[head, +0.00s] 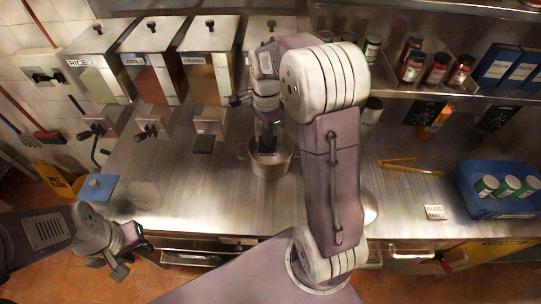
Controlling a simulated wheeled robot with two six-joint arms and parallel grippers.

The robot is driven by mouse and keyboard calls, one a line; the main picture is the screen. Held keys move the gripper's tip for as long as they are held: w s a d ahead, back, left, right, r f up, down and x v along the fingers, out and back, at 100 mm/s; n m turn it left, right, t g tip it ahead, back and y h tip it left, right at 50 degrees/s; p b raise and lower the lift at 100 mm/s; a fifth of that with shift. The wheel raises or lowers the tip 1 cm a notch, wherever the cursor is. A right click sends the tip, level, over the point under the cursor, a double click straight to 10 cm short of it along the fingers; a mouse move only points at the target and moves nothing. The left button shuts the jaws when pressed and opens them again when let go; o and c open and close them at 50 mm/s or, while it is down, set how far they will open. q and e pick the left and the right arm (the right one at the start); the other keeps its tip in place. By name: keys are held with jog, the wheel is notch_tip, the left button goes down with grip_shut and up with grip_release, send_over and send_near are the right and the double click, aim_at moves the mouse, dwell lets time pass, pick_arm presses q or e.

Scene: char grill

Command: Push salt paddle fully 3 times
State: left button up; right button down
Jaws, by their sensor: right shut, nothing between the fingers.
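A row of box dispensers with black knobs stands along the back counter. The fourth one (272,25) is mostly hidden behind my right arm, so I cannot read its label. No paddle on it can be made out behind the gripper. A metal pot (271,167) stands on the counter in front of it. My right gripper (267,143) points down at the pot's opening, shut and empty, in front of the fourth dispenser. My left gripper (122,262) is low at the left, off the counter's front edge, away from the dispensers; its jaw opening is unclear.
The rice dispenser (98,73) and two others (151,68) (208,67) stand to the left. Yellow tongs (410,166), a small sign (435,212) and a blue crate of cans (500,207) are at right. Jars (436,68) line a shelf.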

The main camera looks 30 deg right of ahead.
aim_at(268, 147)
jog(key=shift+f, duration=0.2)
jog(key=shift+s+f+b, duration=0.1)
jog(key=shift+f+b, duration=1.05)
jog(key=shift+f, duration=0.45)
jog(key=shift+r, duration=0.15)
notch_tip(268, 147, up, 4)
jog(key=p, duration=0.4)
jog(key=shift+r, duration=0.15)
jog(key=shift+f, duration=0.2)
